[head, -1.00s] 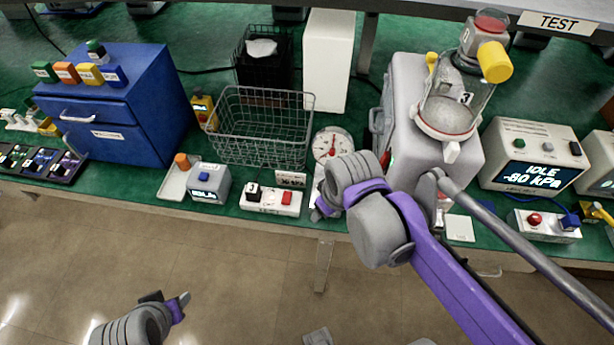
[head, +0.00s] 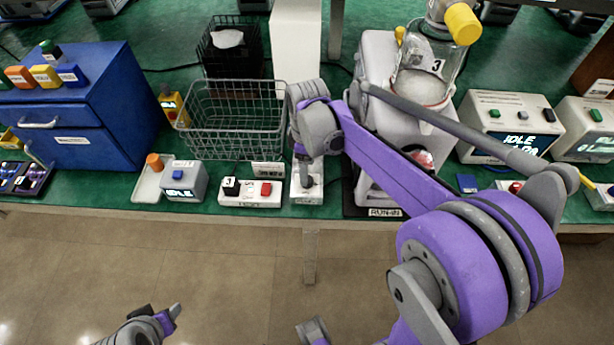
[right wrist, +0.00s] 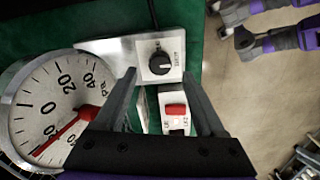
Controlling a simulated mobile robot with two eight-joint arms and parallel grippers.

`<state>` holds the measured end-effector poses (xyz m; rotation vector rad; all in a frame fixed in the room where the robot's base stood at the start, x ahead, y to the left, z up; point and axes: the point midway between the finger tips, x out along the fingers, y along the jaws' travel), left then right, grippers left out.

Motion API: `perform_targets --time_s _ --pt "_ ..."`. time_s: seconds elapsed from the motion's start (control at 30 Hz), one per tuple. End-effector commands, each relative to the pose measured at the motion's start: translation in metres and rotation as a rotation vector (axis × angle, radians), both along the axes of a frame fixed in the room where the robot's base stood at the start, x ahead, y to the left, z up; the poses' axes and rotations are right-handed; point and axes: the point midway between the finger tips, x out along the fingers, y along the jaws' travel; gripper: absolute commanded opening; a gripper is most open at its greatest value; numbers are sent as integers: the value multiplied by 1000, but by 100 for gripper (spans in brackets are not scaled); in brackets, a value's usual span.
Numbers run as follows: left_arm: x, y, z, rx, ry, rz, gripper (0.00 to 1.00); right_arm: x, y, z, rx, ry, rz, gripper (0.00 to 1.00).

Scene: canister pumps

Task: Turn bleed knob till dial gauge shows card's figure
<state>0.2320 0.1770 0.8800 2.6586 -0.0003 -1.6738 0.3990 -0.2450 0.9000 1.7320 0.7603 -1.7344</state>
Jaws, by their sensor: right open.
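The bleed knob (right wrist: 160,64) is black with a white pointer line, on a pale plate in the right wrist view. My right gripper (right wrist: 160,76) is open, with its fingertips on either side of the knob's position in that view; contact cannot be told. In the head view this gripper (head: 306,172) points down over the white knob block (head: 307,190). The dial gauge (right wrist: 48,92) has a red needle pointing down-left; its exact reading is unclear. My arm hides the gauge in the head view. A small white card (head: 268,171) stands left of the gripper, too small to read. My left gripper (head: 160,311) is open and empty.
A white switch box (head: 249,193) with a red rocker stands left of the knob block. A wire basket (head: 235,120) stands behind. The grey pump (head: 380,65) with a clear canister is at right. Clear floor lies in front of the bench.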

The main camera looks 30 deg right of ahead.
Motion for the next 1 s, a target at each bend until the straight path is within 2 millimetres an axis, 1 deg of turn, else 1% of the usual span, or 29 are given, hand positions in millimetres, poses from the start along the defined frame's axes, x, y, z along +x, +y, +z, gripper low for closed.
perform_targets --time_s 0.03,0.1,0.23,0.4,0.63,0.67,0.7,0.87,1.0 --pt "0 0 -2 0 1 0 50 0 0 -10 0 0 0 72" --pt "0 0 -3 0 1 0 50 0 0 -21 0 0 0 72" --pt "-1 0 -4 0 2 0 50 0 0 -36 0 0 0 72" --pt "-1 0 -5 0 2 0 50 0 0 -44 -1 -1 -1 72" --pt "-1 0 -5 0 2 0 50 0 0 -44 -1 -1 -1 72" --pt "-1 0 -5 0 2 0 50 0 0 -44 -1 -1 -1 68" --pt "-1 0 -5 0 2 0 50 0 0 -44 -1 -1 -1 61" --pt "-1 0 -5 0 2 0 50 0 0 -44 -1 -1 -1 32" --pt "-1 0 -5 0 2 0 50 0 0 -44 -1 -1 -1 7"
